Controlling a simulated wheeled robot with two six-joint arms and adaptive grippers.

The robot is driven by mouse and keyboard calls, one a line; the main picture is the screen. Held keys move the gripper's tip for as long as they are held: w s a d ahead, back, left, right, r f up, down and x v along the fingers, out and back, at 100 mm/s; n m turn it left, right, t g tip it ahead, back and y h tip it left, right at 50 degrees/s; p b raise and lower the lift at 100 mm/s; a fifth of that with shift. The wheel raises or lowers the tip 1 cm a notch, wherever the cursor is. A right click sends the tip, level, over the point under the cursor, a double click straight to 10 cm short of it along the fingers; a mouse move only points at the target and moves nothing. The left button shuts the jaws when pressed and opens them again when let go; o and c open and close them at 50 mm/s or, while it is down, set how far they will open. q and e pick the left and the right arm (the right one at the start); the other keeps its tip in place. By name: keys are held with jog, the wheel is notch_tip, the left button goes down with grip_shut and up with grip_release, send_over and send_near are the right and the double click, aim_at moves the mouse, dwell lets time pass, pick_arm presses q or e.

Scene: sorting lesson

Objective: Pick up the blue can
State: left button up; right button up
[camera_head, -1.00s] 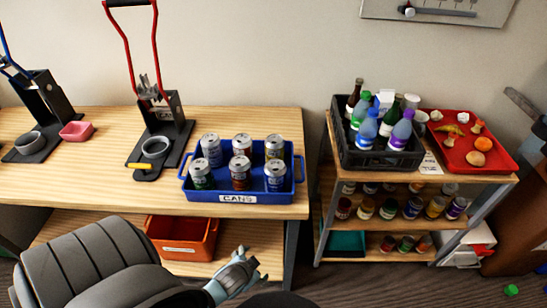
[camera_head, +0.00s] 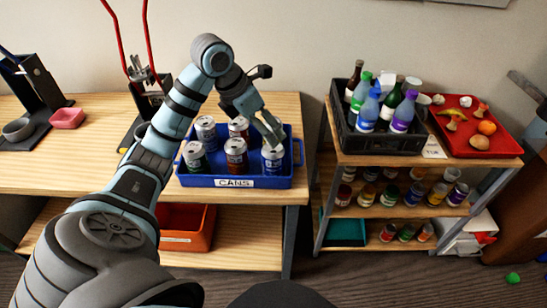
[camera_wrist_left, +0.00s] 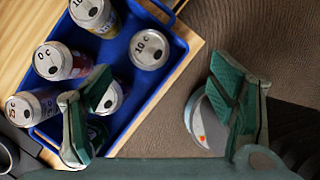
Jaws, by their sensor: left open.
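The blue can (camera_head: 272,158) stands upright in the front right corner of the blue tray (camera_head: 181,181), marked CANS. In the left wrist view the can at that corner (camera_wrist_left: 150,48) shows a silver lid reading 10°C. The left finger partly covers a neighbouring can (camera_wrist_left: 112,98). My right gripper is out of view.
Several other cans stand close in the tray, including a dark red one (camera_head: 236,156) and a green one (camera_head: 196,160). A can crusher (camera_head: 145,100) stands left. A shelf cart with a black bottle crate (camera_head: 372,153) and red tray (camera_head: 508,154) is right.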

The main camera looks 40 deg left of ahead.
aim_at(273, 154)
pick_arm(q)
jog(key=shift+y, duration=0.3)
jog(key=x, duration=0.4)
jog(key=a+b+x, duration=0.1)
jog(key=x, duration=0.4)
jog(key=s+b+x, duration=0.1)
jog(key=x, duration=0.3)
jog(key=shift+w+a+f, duration=0.1)
jog(key=shift+a+f, duration=0.05)
jog(key=shift+f, duration=0.55)
jog(key=c, duration=0.9)
